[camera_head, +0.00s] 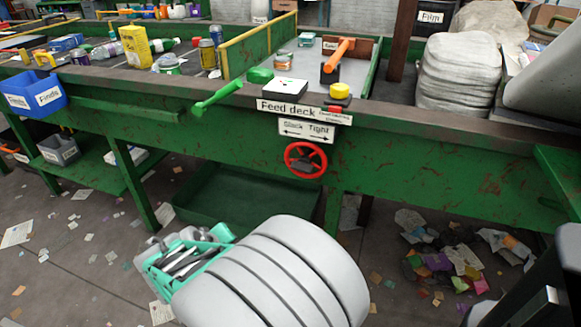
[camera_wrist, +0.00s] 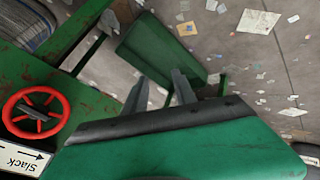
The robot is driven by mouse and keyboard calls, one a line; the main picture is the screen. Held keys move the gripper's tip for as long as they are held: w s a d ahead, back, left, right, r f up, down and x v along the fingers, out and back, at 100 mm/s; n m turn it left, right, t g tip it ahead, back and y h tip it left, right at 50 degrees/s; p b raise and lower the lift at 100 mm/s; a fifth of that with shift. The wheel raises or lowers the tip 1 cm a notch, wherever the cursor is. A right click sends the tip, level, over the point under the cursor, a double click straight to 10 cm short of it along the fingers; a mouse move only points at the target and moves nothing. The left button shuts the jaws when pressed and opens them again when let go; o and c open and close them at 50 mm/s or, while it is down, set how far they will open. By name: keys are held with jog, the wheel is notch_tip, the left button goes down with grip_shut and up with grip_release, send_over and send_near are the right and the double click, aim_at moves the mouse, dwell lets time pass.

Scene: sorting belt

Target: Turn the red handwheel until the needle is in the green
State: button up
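The red handwheel (camera_head: 305,159) is on the green front panel of the bench, below a white Slack/Tight sign (camera_head: 306,130). In the wrist view the handwheel (camera_wrist: 36,112) is at the left edge, with part of the sign (camera_wrist: 22,159) below it. My gripper (camera_head: 185,252) is in front of the bench, lower and left of the wheel, apart from it. In the wrist view my gripper (camera_wrist: 160,85) shows two grey fingers with a gap and nothing between them. I cannot make out a needle or green zone.
A Feed deck label (camera_head: 284,108) is on the bench edge above the wheel. A green lever (camera_head: 216,98) sticks out left of it, and an orange-handled lever (camera_head: 338,60) stands on the deck. A green bin (camera_head: 240,196) lies under the bench. Paper scraps litter the floor.

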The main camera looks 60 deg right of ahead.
jog(key=s+d+r+g+h, duration=0.1)
jog(key=s+d+r+h, duration=0.15)
jog(key=d, duration=0.25)
jog(key=s+d+r+h, duration=0.1)
jog(key=s+d+h, duration=0.15)
jog(key=d, duration=0.25)
jog(key=n+h+p, duration=0.2)
jog(key=n+h, duration=0.3)
send_near(300, 170)
jog(key=d, duration=0.3)
jog(key=shift+t, duration=0.3)
jog(key=d, duration=0.4)
jog(key=w+d, duration=0.1)
jog(key=d, duration=0.1)
jog(key=shift+d+f, duration=0.1)
jog(key=shift+d, duration=0.25)
jog(key=shift+c, duration=0.3)
grip_shut()
